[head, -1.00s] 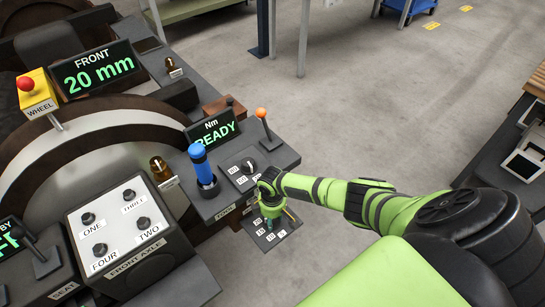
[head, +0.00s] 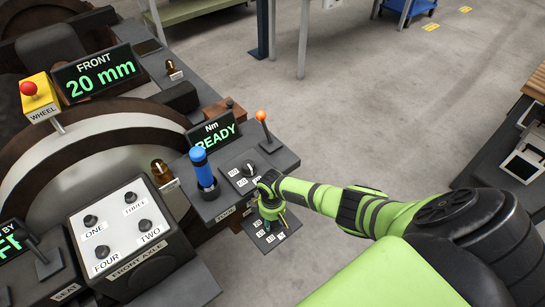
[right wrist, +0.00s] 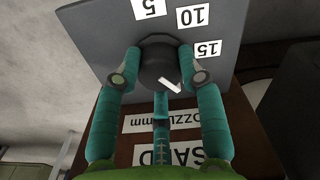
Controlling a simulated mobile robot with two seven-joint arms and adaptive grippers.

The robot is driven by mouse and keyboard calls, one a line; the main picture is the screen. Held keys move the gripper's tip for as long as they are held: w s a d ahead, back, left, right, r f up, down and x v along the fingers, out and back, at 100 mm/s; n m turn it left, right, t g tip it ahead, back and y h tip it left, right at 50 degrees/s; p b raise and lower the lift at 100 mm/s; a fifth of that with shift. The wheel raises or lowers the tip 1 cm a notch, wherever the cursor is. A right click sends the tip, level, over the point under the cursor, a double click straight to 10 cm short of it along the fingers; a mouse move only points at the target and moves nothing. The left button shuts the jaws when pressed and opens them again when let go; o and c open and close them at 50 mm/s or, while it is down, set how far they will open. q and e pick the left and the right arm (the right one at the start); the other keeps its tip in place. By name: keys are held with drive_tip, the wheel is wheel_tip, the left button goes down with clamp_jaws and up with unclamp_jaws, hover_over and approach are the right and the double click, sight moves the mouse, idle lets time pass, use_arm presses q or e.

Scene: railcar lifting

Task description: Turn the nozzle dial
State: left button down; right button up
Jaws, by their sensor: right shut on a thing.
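The nozzle dial (right wrist: 158,62) is a dark round knob with a white pointer mark, on a grey panel (right wrist: 98,40) with white labels reading 5, 10 and 15. In the right wrist view the teal fingers of my right gripper (right wrist: 157,72) are on both sides of the dial, shut on it. The pointer slants toward the lower right in that view. In the head view my right gripper (head: 269,212) is over the small labelled panel (head: 262,238) at the console's lower right, and hides the dial. My left gripper is in neither view.
A blue-handled tool (head: 202,170) stands in its holder left of my right gripper. A black knob (head: 249,168) and an orange-tipped lever (head: 262,118) are on the panel just beyond. The display (head: 213,130) reads Nm READY. Open floor lies to the right.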

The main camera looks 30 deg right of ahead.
drive_tip(key=o, duration=1.1)
drive_tip(key=shift+w+a, duration=0.25)
drive_tip(key=shift+a, duration=0.1)
drive_tip(key=shift+c, duration=0.2)
drive_tip(key=shift+o, duration=0.4)
drive_tip(key=shift+d, duration=0.1)
drive_tip(key=shift+d+r, duration=0.15)
drive_tip(key=shift+r, duration=0.25)
wheel_tip(320, 180, up, 11)
drive_tip(key=shift+r, duration=0.15)
